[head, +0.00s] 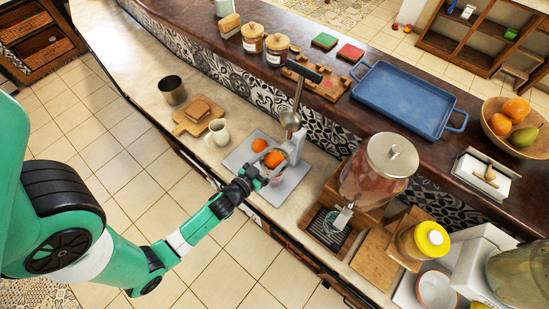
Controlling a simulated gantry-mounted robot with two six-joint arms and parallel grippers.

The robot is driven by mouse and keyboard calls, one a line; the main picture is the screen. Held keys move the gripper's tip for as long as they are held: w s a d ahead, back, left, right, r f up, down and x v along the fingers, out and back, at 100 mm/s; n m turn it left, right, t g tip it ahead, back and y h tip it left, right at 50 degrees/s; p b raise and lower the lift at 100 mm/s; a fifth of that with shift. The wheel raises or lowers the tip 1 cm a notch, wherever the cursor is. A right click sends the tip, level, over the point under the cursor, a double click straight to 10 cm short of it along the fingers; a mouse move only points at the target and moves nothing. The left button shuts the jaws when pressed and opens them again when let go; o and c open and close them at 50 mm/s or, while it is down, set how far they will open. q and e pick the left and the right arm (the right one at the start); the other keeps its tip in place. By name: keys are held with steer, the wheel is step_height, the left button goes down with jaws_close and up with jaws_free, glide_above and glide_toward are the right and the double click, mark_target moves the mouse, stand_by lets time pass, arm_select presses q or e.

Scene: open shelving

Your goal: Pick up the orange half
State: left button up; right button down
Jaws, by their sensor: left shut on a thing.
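One orange half (273,159) shows at the near side of the grey citrus press (294,143), beside its ring. A second orange piece (259,145) lies just behind it on the light board (239,155) under the press. My left arm reaches in from the left, and my left gripper (257,177) is at the near edge of that board, shut on the nearer orange half. The fingertips are small and partly hidden, so the exact contact is hard to see. My right gripper is not in view.
A drink dispenser (378,170) stands right of the press. A white jug (219,132), a wooden board with bread (187,123) and a dark metal cup (172,91) stand to the left. A blue tray (404,100) and a fruit bowl (493,128) are on the upper counter.

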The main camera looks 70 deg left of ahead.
mark_target(271, 160)
arm_select(q)
steer(key=shift+c, duration=1.2)
step_height(271, 160, up, 10)
steer(key=p, duration=0.9)
steer(key=shift+p, duration=0.4)
steer(key=shift+s, duration=0.1)
